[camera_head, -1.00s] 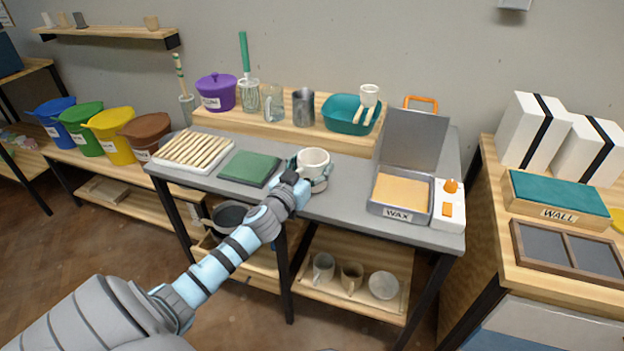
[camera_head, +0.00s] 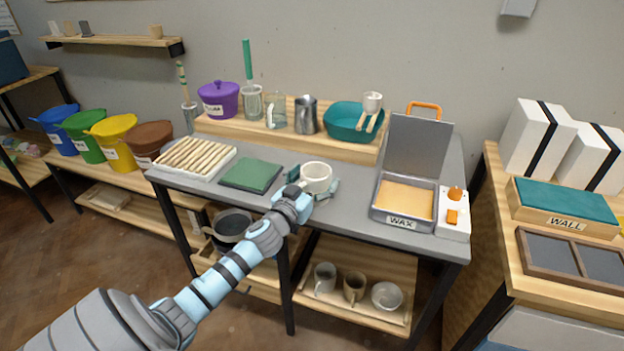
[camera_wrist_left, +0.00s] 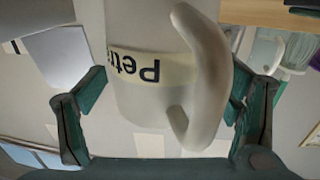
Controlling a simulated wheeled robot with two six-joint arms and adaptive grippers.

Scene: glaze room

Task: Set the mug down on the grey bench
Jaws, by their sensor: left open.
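The white mug (camera_head: 317,175) stands upright on the grey bench (camera_head: 350,212), near its front edge, between the green board and the wax tray. My left gripper (camera_head: 312,185) is open, with one finger on each side of the mug. In the left wrist view the mug (camera_wrist_left: 140,105) appears upside down, with a cream name band and its handle towards the right. The fingers of my left gripper (camera_wrist_left: 160,100) are spread around it, with a gap at the left finger; the handle hides part of the right one. The mug's base is partly hidden in the head view. My right gripper is out of view.
The green board (camera_head: 251,175) and a white tray of sticks (camera_head: 180,174) lie to the left. The wax tray (camera_head: 402,224) with its raised lid stands to the right. A raised wooden shelf (camera_head: 230,127) holds pots behind. Bare bench lies between mug and wax tray.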

